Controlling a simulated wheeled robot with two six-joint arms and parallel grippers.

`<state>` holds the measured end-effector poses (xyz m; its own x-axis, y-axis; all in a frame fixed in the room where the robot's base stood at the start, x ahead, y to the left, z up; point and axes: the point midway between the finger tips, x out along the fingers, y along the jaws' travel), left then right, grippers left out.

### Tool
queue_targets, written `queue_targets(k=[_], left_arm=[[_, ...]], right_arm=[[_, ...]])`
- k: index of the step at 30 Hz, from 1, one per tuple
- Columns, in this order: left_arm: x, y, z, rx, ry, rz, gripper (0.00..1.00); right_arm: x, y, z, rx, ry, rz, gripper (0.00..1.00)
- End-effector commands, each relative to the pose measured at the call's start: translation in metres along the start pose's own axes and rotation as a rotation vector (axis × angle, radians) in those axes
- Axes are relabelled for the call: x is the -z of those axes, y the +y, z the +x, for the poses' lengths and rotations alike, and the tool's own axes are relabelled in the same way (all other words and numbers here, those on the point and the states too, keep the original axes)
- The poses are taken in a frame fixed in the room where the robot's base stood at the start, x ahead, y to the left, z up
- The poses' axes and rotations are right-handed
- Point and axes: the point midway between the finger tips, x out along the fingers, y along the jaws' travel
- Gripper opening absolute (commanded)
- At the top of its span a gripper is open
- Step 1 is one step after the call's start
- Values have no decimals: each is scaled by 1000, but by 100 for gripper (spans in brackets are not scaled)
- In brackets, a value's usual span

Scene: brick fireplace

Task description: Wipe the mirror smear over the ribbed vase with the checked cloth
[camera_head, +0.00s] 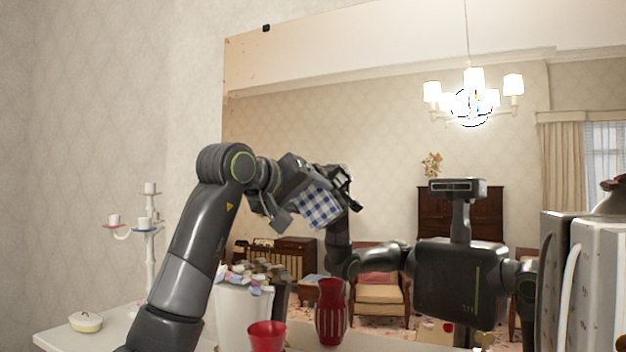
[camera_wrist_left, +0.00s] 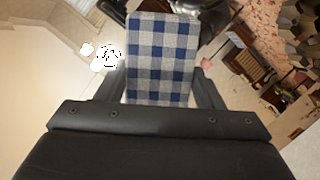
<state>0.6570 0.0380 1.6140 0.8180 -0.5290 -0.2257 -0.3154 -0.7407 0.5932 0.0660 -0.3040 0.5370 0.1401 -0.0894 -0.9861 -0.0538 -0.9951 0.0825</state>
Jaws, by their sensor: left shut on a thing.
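The blue-and-white checked cloth (camera_head: 319,206) is held by my left gripper (camera_head: 308,198), which is shut on it. The cloth also fills the space between the fingers in the left wrist view (camera_wrist_left: 161,58). The gripper is up close to the large mirror (camera_head: 380,130), above the red ribbed vase (camera_head: 331,315); I cannot tell whether the cloth touches the glass. I cannot make out a smear; my arm and the cloth cover part of the glass there. My right gripper is not in view.
A red cup (camera_head: 267,336) and a white container (camera_head: 243,312) stand near the vase, below my arm. A large grey-and-white object (camera_head: 592,285) stands at right. The mirror reflects my body and the room.

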Motion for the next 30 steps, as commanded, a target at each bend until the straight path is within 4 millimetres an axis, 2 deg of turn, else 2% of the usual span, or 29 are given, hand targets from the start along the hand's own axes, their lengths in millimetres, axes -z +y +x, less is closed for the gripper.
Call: queue_targets(k=[22, 30], left_arm=[[31, -37, -11, -1, 8, 10, 40], [36, -44, -12, -4, 8, 13, 40]], right_arm=[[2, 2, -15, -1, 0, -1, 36], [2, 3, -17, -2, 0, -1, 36]])
